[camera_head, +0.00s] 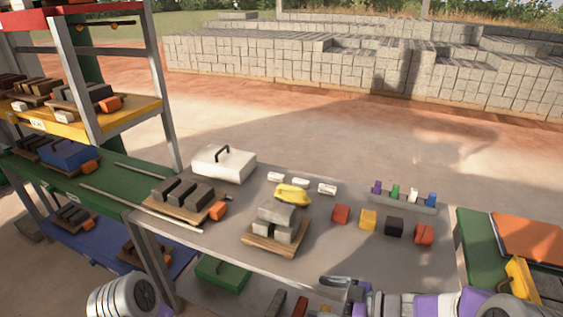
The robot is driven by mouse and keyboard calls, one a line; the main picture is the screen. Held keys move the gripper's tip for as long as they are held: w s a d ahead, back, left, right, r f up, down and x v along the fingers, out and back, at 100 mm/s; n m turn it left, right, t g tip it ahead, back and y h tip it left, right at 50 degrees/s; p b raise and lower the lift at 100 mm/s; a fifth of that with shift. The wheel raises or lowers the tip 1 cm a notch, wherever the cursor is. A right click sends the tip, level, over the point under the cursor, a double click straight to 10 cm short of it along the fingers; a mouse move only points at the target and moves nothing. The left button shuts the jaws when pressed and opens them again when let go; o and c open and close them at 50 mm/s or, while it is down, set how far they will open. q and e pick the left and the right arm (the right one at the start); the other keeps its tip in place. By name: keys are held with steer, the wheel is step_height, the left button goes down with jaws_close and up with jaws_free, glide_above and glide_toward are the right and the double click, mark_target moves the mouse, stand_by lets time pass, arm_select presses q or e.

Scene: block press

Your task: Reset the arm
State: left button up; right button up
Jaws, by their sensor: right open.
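My right arm (432,303), white with purple bands, comes in low from the right along the near edge of the grey table (325,232). My right gripper (336,293) is at the bottom of the view, pointing left, open, with nothing seen between its fingers. It is in front of the stack of grey blocks on a wooden pallet (262,247), apart from it. Part of my left arm (124,298) shows at the bottom left; its gripper is out of view.
A yellow object (292,194) tops the block stack. A pallet of dark blocks (185,197), a white handled box (224,163) and coloured cubes (368,220) are on the table. A multi-level shelf (88,128) stands left. A green stand (480,240) is right.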

step_height(320, 180, down, 16)
steer(key=w+d+m+t+h+p, duration=0.1)
steer(key=w+m+t+h, duration=0.15)
steer(key=m+h, duration=0.5)
arm_select(q)
steer(key=shift+w+r+p, duration=0.1)
steer(key=shift+r+p, duration=0.4)
steer(key=shift+r, duration=0.45)
arm_select(e)
steer(key=s+a+f+m+g+h, duration=0.1)
steer(key=s+f+m+g, duration=0.3)
steer(key=s, duration=0.5)
steer(key=s+a+f+m+g, duration=0.1)
steer(key=s+f+m+g, duration=0.2)
steer(key=s+f, duration=0.5)
steer(key=shift+s+f+m+g+h, duration=0.4)
steer(key=shift+f+m, duration=0.2)
steer(key=shift+m, duration=0.15)
